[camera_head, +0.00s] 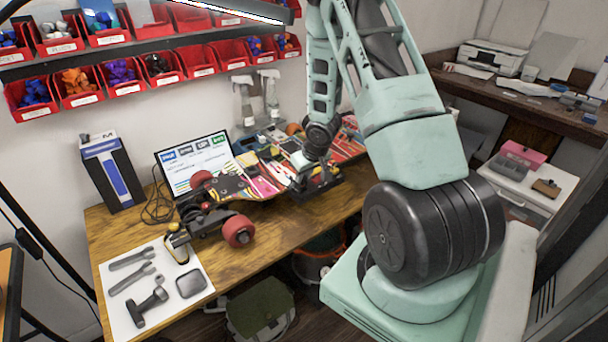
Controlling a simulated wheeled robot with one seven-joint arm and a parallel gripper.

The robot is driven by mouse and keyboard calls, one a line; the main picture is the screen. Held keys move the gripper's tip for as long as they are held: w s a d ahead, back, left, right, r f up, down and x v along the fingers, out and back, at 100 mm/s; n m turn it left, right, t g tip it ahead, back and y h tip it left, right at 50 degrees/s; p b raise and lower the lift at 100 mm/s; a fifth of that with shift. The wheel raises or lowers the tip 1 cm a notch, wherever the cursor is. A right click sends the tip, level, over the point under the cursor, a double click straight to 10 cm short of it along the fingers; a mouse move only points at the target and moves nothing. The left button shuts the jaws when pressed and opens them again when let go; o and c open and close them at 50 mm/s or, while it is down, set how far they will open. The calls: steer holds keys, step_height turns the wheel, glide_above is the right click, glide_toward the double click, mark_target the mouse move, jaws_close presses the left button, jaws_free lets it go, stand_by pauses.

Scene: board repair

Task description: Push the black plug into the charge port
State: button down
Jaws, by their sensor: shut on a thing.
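An upturned skateboard with red wheels and a yellow, black and pink patterned deck (237,187) lies on the wooden workbench (262,229). My gripper (309,171) points down at the board's right end, at the back of the bench. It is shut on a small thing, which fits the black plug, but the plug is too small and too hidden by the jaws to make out. The charge port cannot be made out at this end of the board. Whether plug and port touch cannot be told.
A laptop (194,160) stands behind the board, with a black cable (158,208) beside it. Red bins (200,60) hang above.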

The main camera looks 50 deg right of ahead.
steer(key=shift+f+b, duration=0.5)
steer(key=shift+f, duration=0.55)
stand_by(1.4)
steer(key=c, duration=1.2)
jaws_free()
steer(key=shift+a, duration=0.1)
steer(key=shift+a, duration=0.1)
steer(key=shift+c, duration=0.3)
steer(key=shift+w+r, duration=0.1)
steer(key=shift+r, duration=0.05)
steer(key=shift+r+p, duration=0.1)
steer(key=shift+p, duration=0.2)
steer(key=shift+c, duration=0.2)
steer(key=shift+o, duration=0.9)
steer(key=shift+r+p, duration=0.6)
steer(key=shift+r, duration=0.05)
